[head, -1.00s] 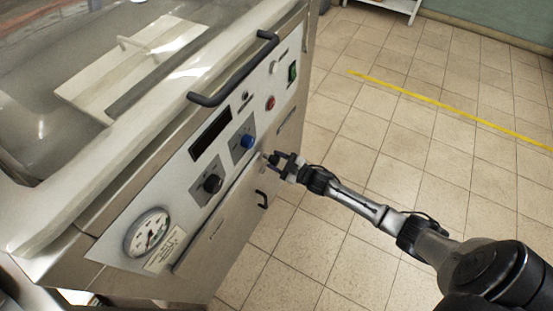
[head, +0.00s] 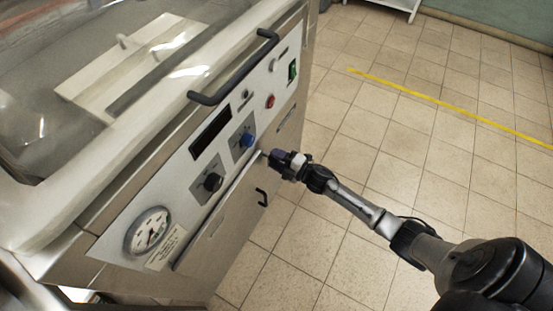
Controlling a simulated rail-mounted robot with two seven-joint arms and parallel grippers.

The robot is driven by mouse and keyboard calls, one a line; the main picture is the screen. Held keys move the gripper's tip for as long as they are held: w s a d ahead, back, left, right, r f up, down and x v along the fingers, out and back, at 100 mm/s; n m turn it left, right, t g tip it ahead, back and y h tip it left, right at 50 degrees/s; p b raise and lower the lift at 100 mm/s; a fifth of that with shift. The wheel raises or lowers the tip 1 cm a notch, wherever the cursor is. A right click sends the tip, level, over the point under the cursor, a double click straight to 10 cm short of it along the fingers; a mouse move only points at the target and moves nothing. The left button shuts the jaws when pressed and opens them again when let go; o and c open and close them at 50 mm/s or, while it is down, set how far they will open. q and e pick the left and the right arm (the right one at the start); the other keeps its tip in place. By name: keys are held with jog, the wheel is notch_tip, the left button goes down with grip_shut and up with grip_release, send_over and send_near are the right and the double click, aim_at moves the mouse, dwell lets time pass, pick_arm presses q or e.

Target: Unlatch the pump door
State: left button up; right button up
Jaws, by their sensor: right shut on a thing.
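The pump door (head: 222,226) is the plain steel panel low on the front of the machine. It looks closed, with a small black handle (head: 262,197) near its right end. My right gripper (head: 270,155) is at the upper right corner of this door, just below the blue knob (head: 248,140). It is shut on a small latch there, which the fingers mostly hide. I cannot tell which way the latch is turned. My left gripper is not in view.
Above the door, the control panel has a black knob (head: 212,182), a gauge (head: 151,233), a red button (head: 270,101) and a green switch (head: 292,70). A black lid handle (head: 233,72) juts out above. The tiled floor (head: 400,145) at the right is clear.

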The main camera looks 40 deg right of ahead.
jog(key=shift+n, duration=0.8)
jog(key=o, duration=0.9)
jog(key=p+v, duration=0.1)
jog(key=v, duration=1.2)
jog(key=shift+s+p, duration=0.35)
jog(key=shift+s, duration=0.05)
